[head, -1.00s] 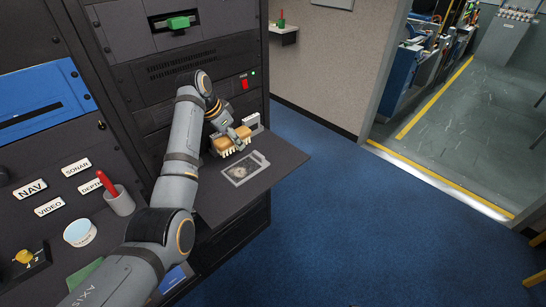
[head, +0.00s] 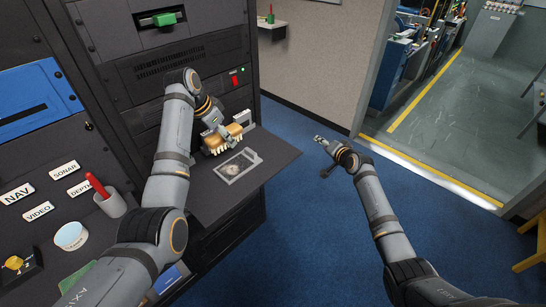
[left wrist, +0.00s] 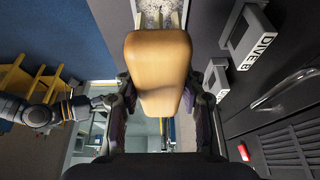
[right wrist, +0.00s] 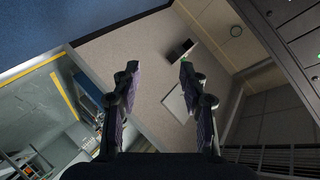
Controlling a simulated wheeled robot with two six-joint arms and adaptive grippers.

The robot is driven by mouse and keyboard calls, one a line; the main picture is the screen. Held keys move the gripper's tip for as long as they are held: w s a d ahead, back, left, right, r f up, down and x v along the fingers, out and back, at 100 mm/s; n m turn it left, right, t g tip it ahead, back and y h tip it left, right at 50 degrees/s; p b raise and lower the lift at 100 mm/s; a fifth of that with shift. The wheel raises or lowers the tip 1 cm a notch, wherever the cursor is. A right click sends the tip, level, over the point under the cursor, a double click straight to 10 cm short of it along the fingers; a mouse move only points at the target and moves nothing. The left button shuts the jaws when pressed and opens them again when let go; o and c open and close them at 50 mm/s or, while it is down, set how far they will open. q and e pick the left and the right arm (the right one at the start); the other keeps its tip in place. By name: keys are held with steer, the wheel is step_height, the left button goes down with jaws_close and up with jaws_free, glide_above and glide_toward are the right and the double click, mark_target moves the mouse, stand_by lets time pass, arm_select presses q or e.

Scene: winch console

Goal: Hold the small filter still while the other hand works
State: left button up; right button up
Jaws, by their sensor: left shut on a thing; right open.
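The small filter (head: 238,165) is a flat, pale-framed rectangle with a dusty grey patch. It lies on the dark pull-out shelf (head: 205,195). My left gripper (head: 219,125) is shut on a brush (head: 222,141) with a tan block and pale bristles, just behind the filter. In the left wrist view, the brush block (left wrist: 158,65) sits between the fingers, and part of the filter seems to show beyond the bristles. My right gripper (head: 322,143) is open and empty over the blue floor, right of the shelf and apart from the filter. In the right wrist view its fingers (right wrist: 158,75) stand apart.
A labelled grey holder (left wrist: 250,32) stands beside the brush. The console at left carries a cup with a red-handled tool (head: 112,205), a white tub (head: 71,236) and a yellow knob (head: 14,263). The rack rises behind the shelf. Blue floor (head: 300,240) is open at right.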

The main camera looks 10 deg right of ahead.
steer(key=s+a+r+n+g+y, duration=0.1)
steer(key=s+a+n+y, duration=0.2)
steer(key=a+n, duration=0.6)
steer(key=n+g+y, duration=0.1)
steer(key=n+y, duration=0.2)
steer(key=n, duration=0.4)
glide_toward(251, 151)
steer(key=shift+g, duration=0.3)
steer(key=x, duration=1)
steer(key=shift+w+a, duration=0.1)
steer(key=shift+w, duration=0.15)
steer(key=shift+c, duration=0.3)
jaws_close()
